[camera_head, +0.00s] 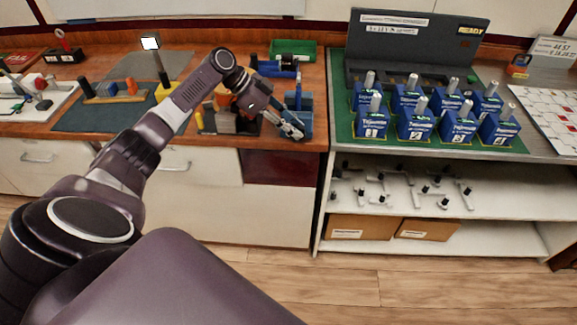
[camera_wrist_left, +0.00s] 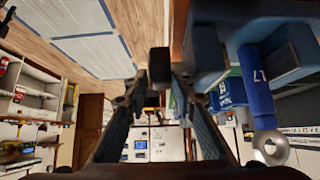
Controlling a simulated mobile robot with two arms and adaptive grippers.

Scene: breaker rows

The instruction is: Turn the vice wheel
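The blue vice (camera_head: 299,122) stands at the right front corner of the wooden bench. In the left wrist view its blue body (camera_wrist_left: 262,85) fills the right side, with a round grey metal end below. My left gripper (camera_head: 293,130) is at the front of the vice and hides part of it. In the wrist view the two fingers of my left gripper (camera_wrist_left: 160,92) are apart. A black block-like piece (camera_wrist_left: 160,66) shows between or just beyond the fingertips; I cannot tell if they touch it. I cannot make out the wheel clearly. My right gripper is in neither view.
Blue breaker boxes (camera_head: 415,122) stand in rows on a green mat to the right, before a dark open case (camera_head: 410,45). A green bin (camera_head: 293,48) is behind the vice. Several metal handles (camera_head: 400,188) lie on the shelf below. The floor in front is clear.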

